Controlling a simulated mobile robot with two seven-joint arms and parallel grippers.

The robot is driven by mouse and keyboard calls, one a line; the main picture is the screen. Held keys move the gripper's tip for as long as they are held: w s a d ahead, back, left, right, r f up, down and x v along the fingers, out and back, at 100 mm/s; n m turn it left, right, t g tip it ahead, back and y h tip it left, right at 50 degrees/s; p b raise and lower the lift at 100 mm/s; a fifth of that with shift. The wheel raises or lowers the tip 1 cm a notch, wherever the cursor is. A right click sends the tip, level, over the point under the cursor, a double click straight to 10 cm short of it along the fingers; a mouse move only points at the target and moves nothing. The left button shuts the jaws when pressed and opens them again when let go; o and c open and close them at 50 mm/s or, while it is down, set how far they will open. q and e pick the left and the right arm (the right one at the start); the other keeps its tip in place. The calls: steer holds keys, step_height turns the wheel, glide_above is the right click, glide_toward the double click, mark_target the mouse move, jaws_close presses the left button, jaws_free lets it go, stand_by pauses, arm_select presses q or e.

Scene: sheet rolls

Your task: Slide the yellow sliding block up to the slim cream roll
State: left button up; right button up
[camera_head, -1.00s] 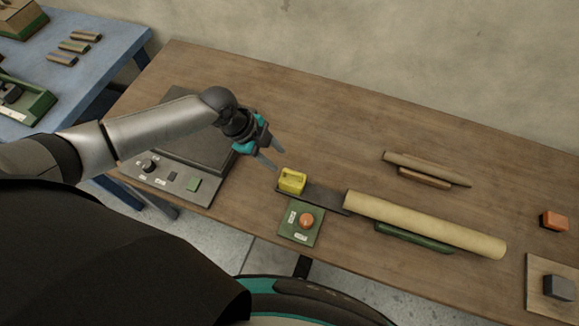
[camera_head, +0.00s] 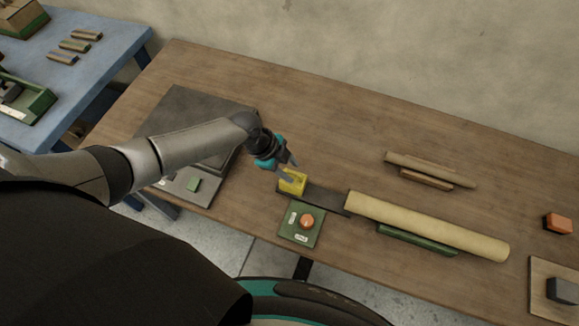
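The yellow sliding block (camera_head: 294,187) sits at the left end of a short dark rail (camera_head: 328,200). The rail runs right to the near end of a long cream roll (camera_head: 427,226), which lies on a green support. A gap of bare rail separates block and roll. A thinner tan roll (camera_head: 428,168) lies farther back on a brown support. My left gripper (camera_head: 295,173) is at the upper left of the block, its two fingers apart. One fingertip overlaps the block's top in the picture; whether it touches is unclear. My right gripper is out of view.
A green box with an orange button (camera_head: 306,221) stands just in front of the rail. A dark-topped device (camera_head: 205,110) lies under my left arm. An orange block (camera_head: 557,223) and a grey block on a board (camera_head: 540,270) are at the right. The back of the table is clear.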

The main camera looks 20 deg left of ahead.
arm_select(q)
jaws_close()
stand_by(1.3)
